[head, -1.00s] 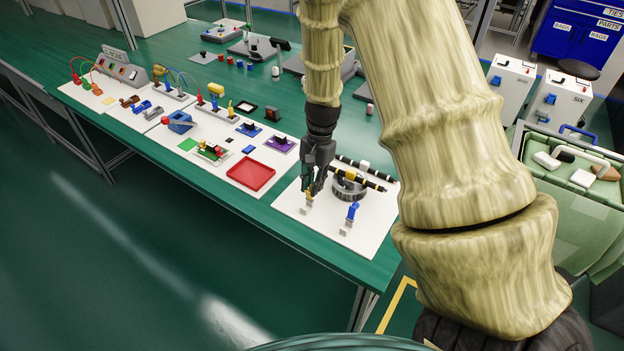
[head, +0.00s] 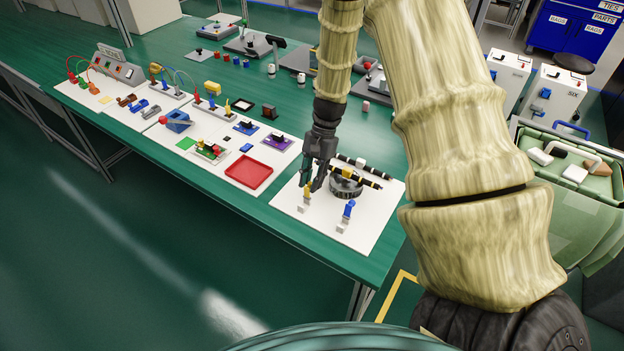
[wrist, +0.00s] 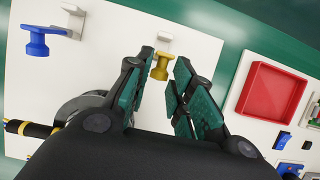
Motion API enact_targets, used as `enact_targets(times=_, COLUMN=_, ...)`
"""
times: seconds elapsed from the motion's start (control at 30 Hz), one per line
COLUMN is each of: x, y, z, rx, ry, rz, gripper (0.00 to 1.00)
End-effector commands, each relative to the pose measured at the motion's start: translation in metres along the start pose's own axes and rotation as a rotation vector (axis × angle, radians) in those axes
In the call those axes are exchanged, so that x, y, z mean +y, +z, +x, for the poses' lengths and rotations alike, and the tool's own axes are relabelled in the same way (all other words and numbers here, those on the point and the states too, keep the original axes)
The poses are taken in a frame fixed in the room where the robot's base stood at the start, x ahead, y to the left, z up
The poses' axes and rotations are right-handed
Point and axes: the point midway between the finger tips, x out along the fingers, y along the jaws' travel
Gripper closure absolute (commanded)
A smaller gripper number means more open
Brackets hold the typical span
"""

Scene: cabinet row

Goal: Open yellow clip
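The yellow clip (wrist: 160,66) stands on a white board on the table, with a small grey-white block (wrist: 164,40) beside it. In the head view the yellow clip (head: 307,192) shows just below my gripper's fingers. My gripper (wrist: 168,85) is open, with the yellow clip between its fingertips in the picture. I cannot tell whether a finger touches it. My gripper (head: 313,187) points down over the board in the head view. A similar blue clip (wrist: 36,42) stands on the same board, apart from the fingers.
The white board (head: 372,222) also carries a dark ring-shaped part (head: 345,184) and black rods with yellow bands (head: 358,174). A red tray (head: 249,172) lies on the neighbouring board. The front table edge is close to the clips.

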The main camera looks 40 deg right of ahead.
Motion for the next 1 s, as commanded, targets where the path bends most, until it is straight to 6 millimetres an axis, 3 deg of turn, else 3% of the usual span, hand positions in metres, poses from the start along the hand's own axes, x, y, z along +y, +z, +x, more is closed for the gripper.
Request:
enact_targets(times=0.47, x=0.000, y=0.000, z=-0.006, rx=0.001, ry=0.000, rz=0.000, gripper=0.62)
enact_targets(times=1.0, x=0.000, y=-0.001, z=-0.093, rx=0.002, ry=-0.001, rz=0.000, gripper=0.62)
